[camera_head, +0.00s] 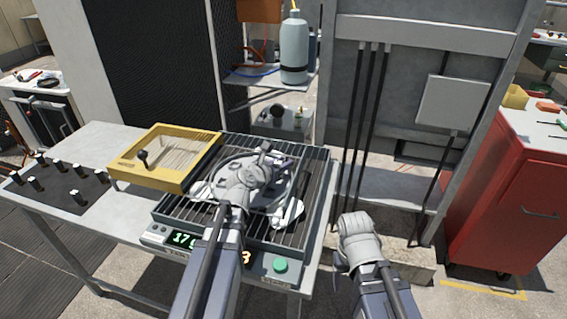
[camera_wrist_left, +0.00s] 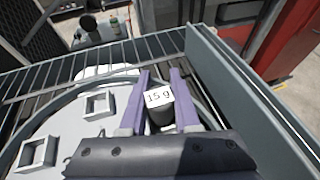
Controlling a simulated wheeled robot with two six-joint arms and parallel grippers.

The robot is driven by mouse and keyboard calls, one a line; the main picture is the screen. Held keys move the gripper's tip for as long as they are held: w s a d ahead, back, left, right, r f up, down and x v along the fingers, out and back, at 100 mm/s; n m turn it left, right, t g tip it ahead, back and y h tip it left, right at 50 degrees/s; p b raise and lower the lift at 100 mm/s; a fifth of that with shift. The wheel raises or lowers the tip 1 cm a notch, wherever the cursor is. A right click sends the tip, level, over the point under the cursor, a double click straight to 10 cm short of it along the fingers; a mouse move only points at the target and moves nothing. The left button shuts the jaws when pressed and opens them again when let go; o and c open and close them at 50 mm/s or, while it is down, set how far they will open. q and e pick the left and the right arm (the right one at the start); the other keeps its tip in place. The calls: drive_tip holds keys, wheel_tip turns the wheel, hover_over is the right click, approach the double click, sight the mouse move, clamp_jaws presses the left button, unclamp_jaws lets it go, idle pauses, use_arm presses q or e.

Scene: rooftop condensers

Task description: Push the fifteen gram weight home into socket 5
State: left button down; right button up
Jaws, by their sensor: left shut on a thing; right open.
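The fifteen gram weight (camera_wrist_left: 161,116) is a dark cylinder with a white "15 g" label, held between the purple fingers of my left gripper (camera_wrist_left: 160,88) in the left wrist view. In the head view my left gripper (camera_head: 262,160) is over the round grey plate inside the grated machine; it hides the weight there. The round plate (camera_wrist_left: 75,130) carries raised square sockets (camera_wrist_left: 97,105), two of them clear in the wrist view. No socket number is readable, and I cannot tell whether the weight is in a socket. My right gripper (camera_head: 355,225) is open and empty, right of the machine.
The machine (camera_head: 170,215) has raised side walls, a lit display and a green button (camera_head: 281,265). A yellow tray (camera_head: 150,180) stands to its left, beside a dark mat (camera_head: 65,200) with several small weights. A red cabinet (camera_head: 510,190) stands at the right.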

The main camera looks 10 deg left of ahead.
use_arm(q)
drive_tip(key=shift+s+f, duration=0.4)
drive_tip(key=shift+f, duration=0.25)
use_arm(e)
drive_tip(key=shift+f, duration=0.4)
use_arm(q)
drive_tip(key=c, duration=0.6)
unclamp_jaws()
drive_tip(key=shift+b, duration=0.3)
drive_tip(key=shift+o, duration=0.2)
drive_tip(key=shift+s, duration=0.1)
drive_tip(key=shift+s+r+p, duration=0.2)
drive_tip(key=shift+s+p, duration=0.15)
drive_tip(key=shift+p, duration=0.05)
drive_tip(key=v, duration=0.2)
drive_tip(key=p+v, duration=0.1)
drive_tip(key=v, duration=0.1)
drive_tip(key=p+v, duration=0.1)
drive_tip(key=v, duration=0.1)
drive_tip(key=shift+w+a+r, duration=0.25)
drive_tip(key=shift+a+r, duration=0.1)
drive_tip(key=shift+s+a+r+p, duration=0.2)
drive_tip(key=shift+s+r+p, duration=0.1)
drive_tip(key=shift+s+p, duration=0.1)
drive_tip(key=shift+w, duration=0.15)
use_arm(e)
drive_tip(key=r, duration=0.1)
drive_tip(key=s+a+r, duration=0.1)
drive_tip(key=r, duration=0.1)
drive_tip(key=shift+s+a, duration=0.15)
